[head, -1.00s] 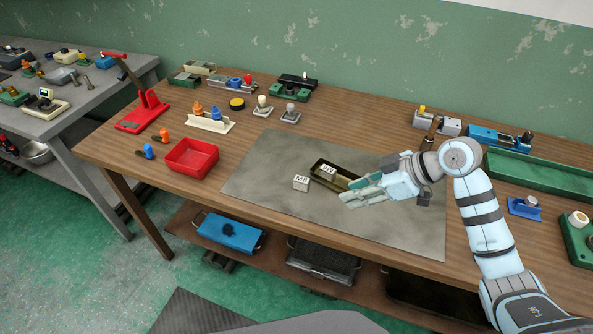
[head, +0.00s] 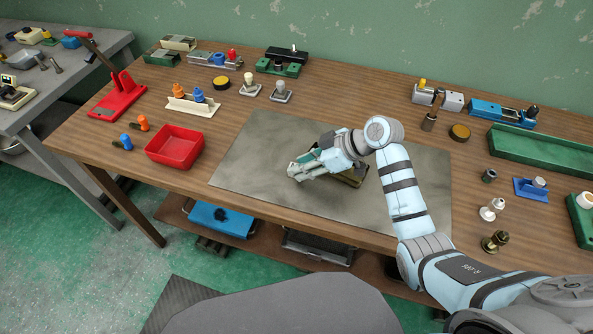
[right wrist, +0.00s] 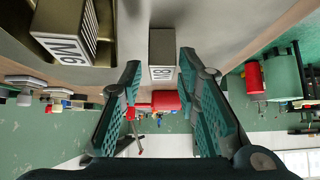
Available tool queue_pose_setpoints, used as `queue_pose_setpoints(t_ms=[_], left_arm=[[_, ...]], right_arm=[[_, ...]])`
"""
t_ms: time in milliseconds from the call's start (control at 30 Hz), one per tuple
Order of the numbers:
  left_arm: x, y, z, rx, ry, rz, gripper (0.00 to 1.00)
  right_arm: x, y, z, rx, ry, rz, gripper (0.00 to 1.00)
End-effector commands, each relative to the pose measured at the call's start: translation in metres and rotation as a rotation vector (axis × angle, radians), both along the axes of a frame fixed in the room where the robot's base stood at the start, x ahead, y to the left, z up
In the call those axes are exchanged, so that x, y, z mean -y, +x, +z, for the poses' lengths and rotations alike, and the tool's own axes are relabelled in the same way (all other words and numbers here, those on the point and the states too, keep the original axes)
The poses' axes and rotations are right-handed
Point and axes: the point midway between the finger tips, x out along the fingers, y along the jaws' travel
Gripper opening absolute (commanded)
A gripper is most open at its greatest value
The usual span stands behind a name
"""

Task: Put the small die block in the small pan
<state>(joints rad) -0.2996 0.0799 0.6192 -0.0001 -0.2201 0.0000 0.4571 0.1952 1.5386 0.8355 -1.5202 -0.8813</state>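A grey die block marked M8 (right wrist: 162,45) stands between and just beyond the fingertips of my right gripper (right wrist: 160,68) in the right wrist view. The fingers are open, with a gap at the left finger. In the head view my right gripper (head: 297,172) is low over the mat and hides this block. An olive pan (head: 354,179) lies behind the gripper, mostly covered by it. A second block, marked M6 (right wrist: 62,32), sits in the pan, at the upper left of the right wrist view. My left gripper is not in view.
The grey mat (head: 250,165) is otherwise clear. A red bin (head: 174,147) stands to its left. Small fixtures line the back, and a long green tray (head: 545,148) lies at the right. Several small metal parts stand near the right front of the table.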

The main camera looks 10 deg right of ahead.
Motion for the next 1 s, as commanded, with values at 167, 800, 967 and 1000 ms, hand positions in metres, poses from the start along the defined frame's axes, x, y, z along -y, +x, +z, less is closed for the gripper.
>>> queue_pose_setpoints(t_ms=[167, 800, 967, 1000], left_arm=[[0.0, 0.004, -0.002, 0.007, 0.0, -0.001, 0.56], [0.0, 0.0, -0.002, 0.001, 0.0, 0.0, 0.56], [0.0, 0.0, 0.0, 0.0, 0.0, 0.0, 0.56], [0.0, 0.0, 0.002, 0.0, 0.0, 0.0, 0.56]], right_arm=[[-0.007, 0.005, -0.01, 0.002, -0.001, -0.001, 0.3], [-0.006, 0.005, -0.009, 0.002, -0.001, -0.002, 0.0], [-0.006, 0.005, 0.003, 0.005, -0.002, -0.001, 0.0], [-0.006, 0.006, 0.009, 0.006, -0.001, -0.001, 0.0]])
